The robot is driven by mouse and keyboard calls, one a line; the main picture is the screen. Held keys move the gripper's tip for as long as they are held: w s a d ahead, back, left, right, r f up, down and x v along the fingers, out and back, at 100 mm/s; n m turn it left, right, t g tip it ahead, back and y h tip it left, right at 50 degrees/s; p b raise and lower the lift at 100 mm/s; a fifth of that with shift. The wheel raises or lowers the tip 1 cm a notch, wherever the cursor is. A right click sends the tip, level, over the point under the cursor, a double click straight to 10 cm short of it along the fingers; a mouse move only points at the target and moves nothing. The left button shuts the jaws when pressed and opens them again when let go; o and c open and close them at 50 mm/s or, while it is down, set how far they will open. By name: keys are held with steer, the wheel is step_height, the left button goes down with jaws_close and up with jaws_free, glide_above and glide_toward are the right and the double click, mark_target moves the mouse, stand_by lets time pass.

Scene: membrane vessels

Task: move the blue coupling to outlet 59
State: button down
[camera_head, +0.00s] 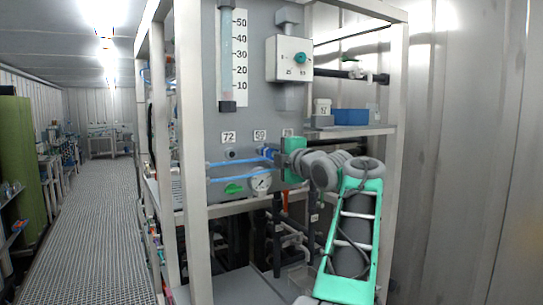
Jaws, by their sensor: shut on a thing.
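My gripper (274,154) is in front of the grey panel (195,110), at the end of my grey and green arm. It is shut on the blue coupling (265,152), a small blue piece that shows at the left side of the gripper. A blue hose (232,161) runs left from the coupling. The label 59 (260,135) is just above the coupling. Outlet 59 itself is hidden behind the coupling and gripper, and I cannot tell whether the two touch. Outlet 72 (230,153) is a dark round port under the label 72 (229,137).
A third label (288,132) is partly hidden by my gripper. A round gauge (261,182) and a green handle (234,188) sit below the outlets. A blue bin (351,117) stands on the right shelf. The left aisle (95,215) is clear.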

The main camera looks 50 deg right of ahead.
steer(key=shift+w+d, duration=0.15)
steer(key=shift+w, duration=0.35)
stand_by(0.4)
steer(key=c, duration=0.9)
jaws_free()
steer(key=shift+s+f, duration=0.1)
steer(key=shift+s, duration=0.25)
steer(key=b+v, duration=0.2)
steer(key=v, duration=0.5)
